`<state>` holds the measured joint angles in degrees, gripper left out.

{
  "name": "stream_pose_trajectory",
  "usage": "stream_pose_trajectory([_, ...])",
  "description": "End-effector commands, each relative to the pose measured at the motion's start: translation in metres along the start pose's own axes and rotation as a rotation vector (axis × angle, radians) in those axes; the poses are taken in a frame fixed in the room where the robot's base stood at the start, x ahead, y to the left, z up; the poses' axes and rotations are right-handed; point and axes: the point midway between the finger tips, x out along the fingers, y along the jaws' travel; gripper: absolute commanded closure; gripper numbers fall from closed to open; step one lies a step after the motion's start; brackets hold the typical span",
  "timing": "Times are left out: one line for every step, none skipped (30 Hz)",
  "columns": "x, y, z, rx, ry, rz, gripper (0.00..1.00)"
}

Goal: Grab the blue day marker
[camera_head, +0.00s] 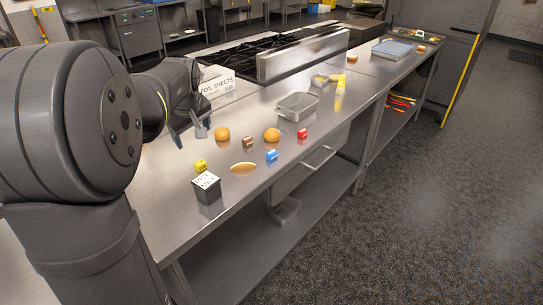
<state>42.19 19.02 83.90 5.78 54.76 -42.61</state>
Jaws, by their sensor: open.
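The blue day marker (271,155) is a small blue block on the steel counter, near its front edge. It lies to the right of a long bread roll and below a round bun. My gripper (190,137) is at the left, above the counter, with its fingers apart and nothing between them. It is up and to the left of the blue marker, well apart from it. Similar small blocks lie around: a red one (303,133), a brown one (248,142) and a yellow one (200,166).
Two round buns (222,134) (272,135), a long roll (243,168) and a labelled box (207,188) share the counter (170,215). A metal pan (297,106) and yellow bottle (340,85) stand farther back. A foil sheets box (216,82) is behind my gripper. The stove (240,52) lies beyond.

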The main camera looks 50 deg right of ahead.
Motion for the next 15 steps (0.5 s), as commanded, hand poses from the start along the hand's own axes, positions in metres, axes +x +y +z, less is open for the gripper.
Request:
stream_pose_trajectory([0.0, 0.0, 0.0, 0.0, 0.0, 0.0, 0.35])
stream_pose_trajectory([0.0, 0.0, 0.0, 0.0, 0.0, 0.0, 0.41])
stream_pose_trajectory([0.0, 0.0, 0.0, 0.0, 0.0, 0.0, 0.49])
stream_pose_trajectory([0.0, 0.0, 0.0, 0.0, 0.0, 0.0, 0.51])
stream_pose_trajectory([0.0, 0.0, 0.0, 0.0, 0.0, 0.0, 0.51])
stream_pose_trajectory([0.0, 0.0, 0.0, 0.0, 0.0, 0.0, 0.51])
stream_pose_trajectory([0.0, 0.0, 0.0, 0.0, 0.0, 0.0, 0.51])
stream_pose_trajectory([0.0, 0.0, 0.0, 0.0, 0.0, 0.0, 0.51])
stream_pose_trajectory([0.0, 0.0, 0.0, 0.0, 0.0, 0.0, 0.51])
stream_pose_trajectory([0.0, 0.0, 0.0, 0.0, 0.0, 0.0, 0.51])
stream_pose_trajectory([0.0, 0.0001, 0.0, 0.001, 0.0, 0.0, 0.51])
stream_pose_trajectory([0.0002, 0.0008, 0.0001, 0.005, -0.001, 0.001, 0.51])
stream_pose_trajectory([0.0005, 0.0019, 0.0003, 0.013, -0.003, 0.002, 0.51])
stream_pose_trajectory([0.0008, 0.0036, 0.0006, 0.028, -0.006, 0.004, 0.51])
stream_pose_trajectory([0.0016, 0.0071, 0.0011, 0.055, -0.012, 0.009, 0.51])
